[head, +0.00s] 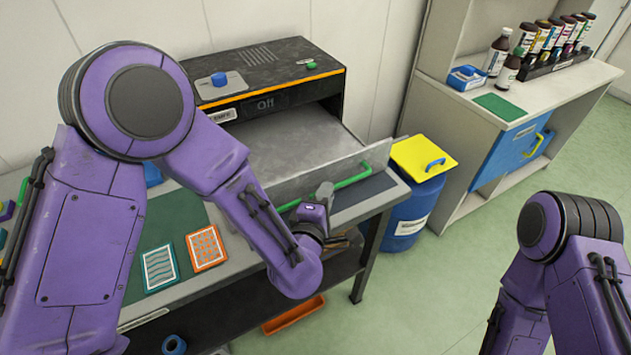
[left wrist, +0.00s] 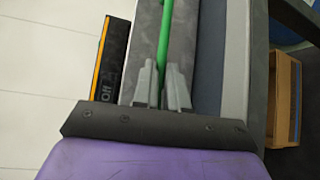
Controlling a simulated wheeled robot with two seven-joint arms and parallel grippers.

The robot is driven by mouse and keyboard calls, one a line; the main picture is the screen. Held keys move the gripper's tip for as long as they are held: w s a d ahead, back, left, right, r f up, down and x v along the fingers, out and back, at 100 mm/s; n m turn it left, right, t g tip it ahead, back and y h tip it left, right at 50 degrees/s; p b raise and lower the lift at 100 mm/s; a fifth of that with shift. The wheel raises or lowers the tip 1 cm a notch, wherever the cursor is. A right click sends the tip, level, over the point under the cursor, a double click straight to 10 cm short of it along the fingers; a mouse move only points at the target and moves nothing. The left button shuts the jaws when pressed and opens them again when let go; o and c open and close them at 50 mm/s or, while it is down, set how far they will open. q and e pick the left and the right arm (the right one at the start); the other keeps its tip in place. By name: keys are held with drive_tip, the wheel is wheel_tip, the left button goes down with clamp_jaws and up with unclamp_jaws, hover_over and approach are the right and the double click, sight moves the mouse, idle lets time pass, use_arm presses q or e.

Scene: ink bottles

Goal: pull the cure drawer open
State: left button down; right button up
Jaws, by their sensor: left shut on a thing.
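The cure drawer (head: 290,148) stands pulled out from the black machine (head: 322,80), its grey tray floor showing behind a pale front panel. A green bar handle (head: 354,178) runs along that panel. My left gripper (head: 325,192) is at the handle, near the middle of the bar. In the left wrist view, the two fingers of my left gripper (left wrist: 162,88) are shut on the green handle (left wrist: 165,40), one on each side of it. My right arm is at the lower right; its gripper is out of view.
An orange-patterned card (head: 206,248) and a teal-patterned card (head: 159,268) lie on the bench left of my left forearm. A blue drum with a yellow lid (head: 424,158) stands right of the bench. A shelf unit with several bottles (head: 498,50) is at the back right.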

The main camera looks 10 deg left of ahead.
use_arm(q)
drive_tip(key=shift+s+d, duration=0.6)
drive_tip(key=shift+s, duration=0.1)
drive_tip(key=c, duration=1.2)
unclamp_jaws()
drive_tip(key=shift+o, duration=0.2)
